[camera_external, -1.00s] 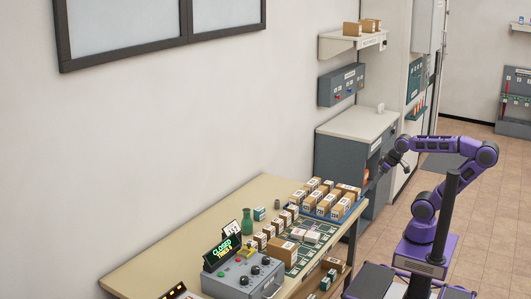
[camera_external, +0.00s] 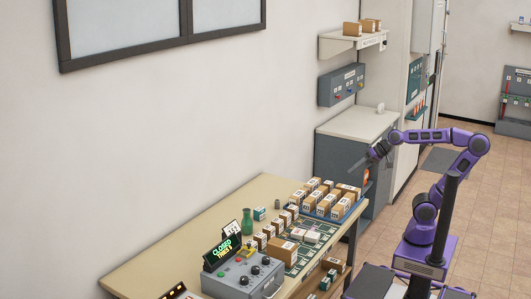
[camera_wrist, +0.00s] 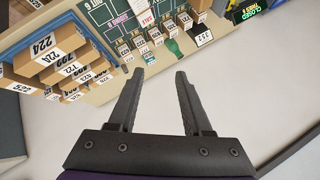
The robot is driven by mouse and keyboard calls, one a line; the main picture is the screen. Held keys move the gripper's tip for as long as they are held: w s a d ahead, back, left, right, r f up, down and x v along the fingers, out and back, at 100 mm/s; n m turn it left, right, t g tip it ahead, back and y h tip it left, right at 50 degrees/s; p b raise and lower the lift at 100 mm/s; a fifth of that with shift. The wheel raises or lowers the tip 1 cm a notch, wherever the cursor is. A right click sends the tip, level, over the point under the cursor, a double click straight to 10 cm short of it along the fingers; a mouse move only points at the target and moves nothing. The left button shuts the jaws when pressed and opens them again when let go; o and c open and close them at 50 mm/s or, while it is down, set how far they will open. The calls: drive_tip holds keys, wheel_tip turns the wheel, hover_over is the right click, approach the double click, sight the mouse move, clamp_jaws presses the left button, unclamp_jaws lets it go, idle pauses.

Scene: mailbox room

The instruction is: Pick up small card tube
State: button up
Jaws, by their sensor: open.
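A small grey-brown upright cylinder (camera_external: 305,204), which looks like the card tube, stands on the beige table (camera_external: 170,232) near its wall side, left of the tray of boxes. My gripper (camera_external: 368,163) is in the air above and to the right of the table's far end, well apart from the cylinder. In the wrist view my gripper (camera_wrist: 160,74) is open, with nothing between its two dark fingers.
A blue tray (camera_external: 322,215) of numbered boxes fills the table's far end. A grey control box (camera_external: 243,280) and a lit sign (camera_external: 221,252) are at the near end. A grey cabinet (camera_external: 338,156) stands behind.

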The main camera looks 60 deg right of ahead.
drive_tip(key=w+d+r+m+t+h+b, duration=0.2)
drive_tip(key=w+r+m+t+h, duration=0.15)
drive_tip(key=w+m, duration=1)
drive_tip(key=w+d+r+m+t+h+b, duration=0.15)
drive_tip(key=w+r+m+t, duration=0.25)
drive_tip(key=w+m, duration=0.95)
drive_tip(key=n+g+h+b, duration=0.1)
drive_tip(key=n+g, duration=0.2)
drive_tip(key=n, duration=2.6)
approach(278, 201)
drive_tip(key=w, duration=0.2)
drive_tip(key=w+d+f, duration=0.1)
drive_tip(key=w, duration=0.1)
drive_tip(key=x, duration=0.3)
drive_tip(key=shift+w+d+f, duration=0.1)
drive_tip(key=shift+w+f, duration=0.1)
drive_tip(key=shift+f, duration=0.3)
drive_tip(key=shift+w+d+f, duration=0.1)
drive_tip(key=shift+w+f, duration=0.2)
drive_tip(key=shift+w, duration=0.3)
